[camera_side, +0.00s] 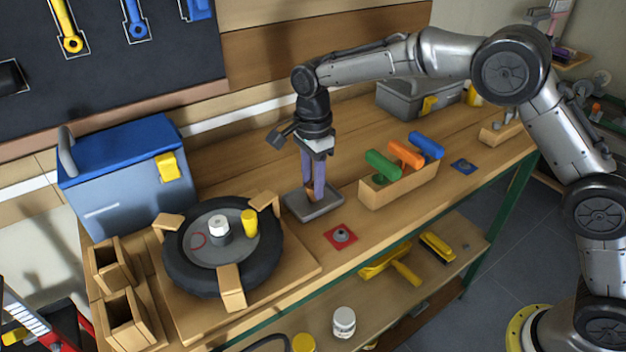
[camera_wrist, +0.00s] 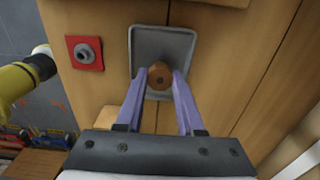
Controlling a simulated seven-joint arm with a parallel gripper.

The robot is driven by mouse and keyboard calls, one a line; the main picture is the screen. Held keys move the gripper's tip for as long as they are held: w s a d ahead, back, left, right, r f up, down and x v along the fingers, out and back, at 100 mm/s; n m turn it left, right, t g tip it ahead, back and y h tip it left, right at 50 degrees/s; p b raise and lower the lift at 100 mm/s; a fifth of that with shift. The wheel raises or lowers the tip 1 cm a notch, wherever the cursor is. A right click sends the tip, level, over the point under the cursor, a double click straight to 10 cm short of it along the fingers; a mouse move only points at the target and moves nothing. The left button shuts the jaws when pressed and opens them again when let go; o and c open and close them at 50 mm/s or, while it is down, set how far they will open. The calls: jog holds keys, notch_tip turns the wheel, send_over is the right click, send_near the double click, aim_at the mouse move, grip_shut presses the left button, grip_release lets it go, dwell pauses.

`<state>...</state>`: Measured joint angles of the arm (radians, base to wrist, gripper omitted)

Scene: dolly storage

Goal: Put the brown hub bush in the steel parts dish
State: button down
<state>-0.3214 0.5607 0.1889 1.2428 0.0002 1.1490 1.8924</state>
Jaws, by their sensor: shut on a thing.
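The brown hub bush (camera_wrist: 160,76) is between the purple fingertips of my gripper (camera_wrist: 158,84) in the wrist view. My gripper is shut on it. In the side view my gripper (camera_side: 314,190) points down over the grey steel parts dish (camera_side: 326,206), and only a bit of the bush (camera_side: 309,190) shows there. The dish also shows in the wrist view (camera_wrist: 163,38), behind the bush. The bush appears at or just above the dish; I cannot tell whether it touches the bottom.
A red pad with a grey part (camera_side: 341,237) lies just right of the dish. A wooden block with green, orange and blue handles (camera_side: 398,189) stands further right. A wheel (camera_side: 222,245) on a wooden fixture is left, with a white and a yellow piece on it. A blue toolbox (camera_side: 130,185) stands behind.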

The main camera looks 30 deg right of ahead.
jog(key=shift+f, duration=0.15)
jog(key=c, duration=0.5)
grip_release()
notch_tip(320, 180, up, 12)
jog(key=shift+r, duration=0.2)
